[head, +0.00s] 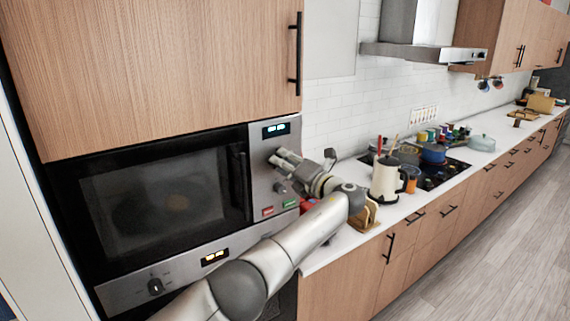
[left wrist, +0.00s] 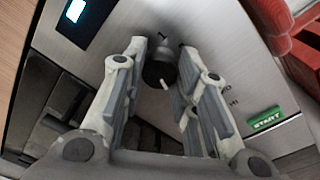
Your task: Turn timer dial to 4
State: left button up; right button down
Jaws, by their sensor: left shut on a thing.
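The control panel (head: 262,170) of the built-in oven has a lit display (head: 275,129) at its top. My left gripper (head: 279,156) is at the panel just below the display, its fingers pointing at the panel and shut on a dial that they mostly hide. In the left wrist view, a dark dial (left wrist: 159,70) with a white mark lies between the two fingers of my left gripper (left wrist: 162,50). My right gripper is out of view.
A green START button (left wrist: 265,119) is beside the fingers; a red button (head: 267,210) is low on the panel. The oven door handle (head: 241,180) is left of the panel. A cream kettle (head: 385,180) and bread slices stand on the counter to the right.

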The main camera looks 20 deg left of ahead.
pick_arm(q)
jog(key=shift+f, duration=0.25)
jog(key=o, duration=0.9)
jog(key=shift+s, duration=0.1)
jog(key=shift+o, duration=0.7)
jog(key=shift+r, duration=0.15)
jog(key=shift+d, duration=0.1)
jog(key=v, duration=1.1)
jog(key=shift+s+d, duration=0.25)
jog(key=shift+d, duration=0.1)
